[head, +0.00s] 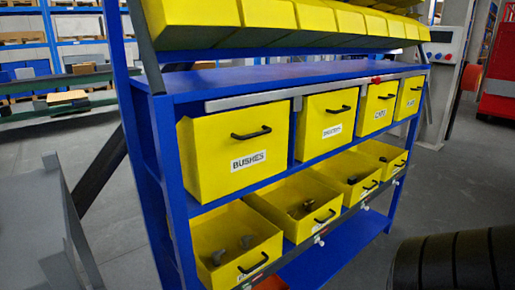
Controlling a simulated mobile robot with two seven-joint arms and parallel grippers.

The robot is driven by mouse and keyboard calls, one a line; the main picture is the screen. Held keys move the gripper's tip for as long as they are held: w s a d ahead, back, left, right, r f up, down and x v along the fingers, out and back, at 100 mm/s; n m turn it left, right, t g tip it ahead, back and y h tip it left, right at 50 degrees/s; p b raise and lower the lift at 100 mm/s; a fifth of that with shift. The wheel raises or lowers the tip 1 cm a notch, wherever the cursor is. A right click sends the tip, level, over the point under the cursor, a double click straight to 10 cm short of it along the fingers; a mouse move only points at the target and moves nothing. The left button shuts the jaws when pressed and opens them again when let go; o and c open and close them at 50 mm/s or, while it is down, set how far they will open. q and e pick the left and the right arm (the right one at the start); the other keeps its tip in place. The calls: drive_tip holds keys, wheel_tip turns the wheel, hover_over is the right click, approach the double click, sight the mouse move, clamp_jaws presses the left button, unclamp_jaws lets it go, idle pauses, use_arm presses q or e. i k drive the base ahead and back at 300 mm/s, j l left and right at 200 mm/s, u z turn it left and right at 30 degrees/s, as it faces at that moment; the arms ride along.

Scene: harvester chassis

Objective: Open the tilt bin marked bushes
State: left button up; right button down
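The tilt bin marked bushes (215,150) is yellow and is the leftmost, largest bin in the upper row of the blue rack. Its front stands close to upright, and its inside does not show. A black bar handle (251,133) is fixed on the upper right of its front, above a white label (248,161) reading BUSHES. Nothing touches the bin or its handle. Neither of my grippers is in view.
More yellow bins (325,122) stand to its right, under a grey rail (310,88). Lower yellow bins (235,240) show their insides, some with dark parts. The blue rack (270,76) has a left post. A grey bench (35,210) stands left; a dark ribbed object (455,262) fills the bottom right.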

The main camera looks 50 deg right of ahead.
sight(222, 153)
drive_tip(key=z, duration=1.35)
